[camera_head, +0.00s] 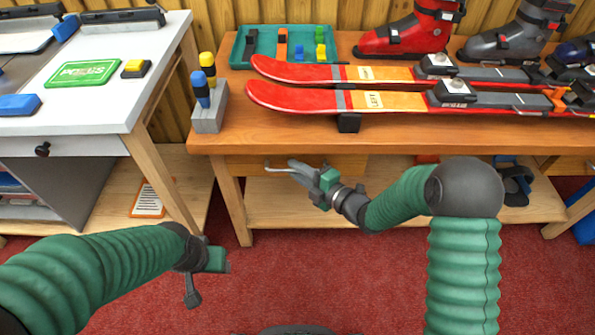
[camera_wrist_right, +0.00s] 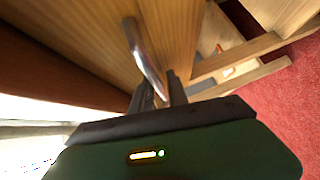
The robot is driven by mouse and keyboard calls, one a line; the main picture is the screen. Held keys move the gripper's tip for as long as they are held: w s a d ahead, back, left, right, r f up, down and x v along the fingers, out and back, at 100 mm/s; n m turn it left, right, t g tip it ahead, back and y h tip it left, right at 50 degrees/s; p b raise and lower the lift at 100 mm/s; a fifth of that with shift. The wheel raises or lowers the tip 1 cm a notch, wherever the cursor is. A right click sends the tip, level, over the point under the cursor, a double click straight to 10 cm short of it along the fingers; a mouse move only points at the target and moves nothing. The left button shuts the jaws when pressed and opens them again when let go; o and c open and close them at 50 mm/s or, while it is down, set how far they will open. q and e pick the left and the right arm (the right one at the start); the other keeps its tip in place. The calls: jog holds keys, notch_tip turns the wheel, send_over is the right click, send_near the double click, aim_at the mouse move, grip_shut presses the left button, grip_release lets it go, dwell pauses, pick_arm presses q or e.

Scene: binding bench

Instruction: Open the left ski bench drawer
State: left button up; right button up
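The left ski bench drawer (camera_head: 345,164) is a wooden front under the left part of the bench top. It looks shut, though the bench top hides its upper edge. Its metal bar handle (camera_head: 275,169) shows beside my right gripper (camera_head: 293,169). In the right wrist view, the handle (camera_wrist_right: 143,48) runs down the wooden front, and its near end lies between the two dark fingers (camera_wrist_right: 161,88). The fingers are apart; I cannot tell whether they touch the bar. My left gripper (camera_head: 193,290) hangs low over the red floor, away from the bench, its fingers partly hidden.
On the wooden bench top (camera_head: 230,140) are red skis (camera_head: 300,97), ski boots (camera_head: 410,30), a teal tray (camera_head: 240,48) and a grey holder (camera_head: 208,118) with bottles. A white table (camera_head: 120,115) stands left. A lower shelf (camera_head: 275,215) lies below the drawer.

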jog(key=shift+c, duration=0.3)
grip_shut()
jog(key=shift+s+f, duration=0.1)
jog(key=shift+f, duration=0.05)
dwell(0.9)
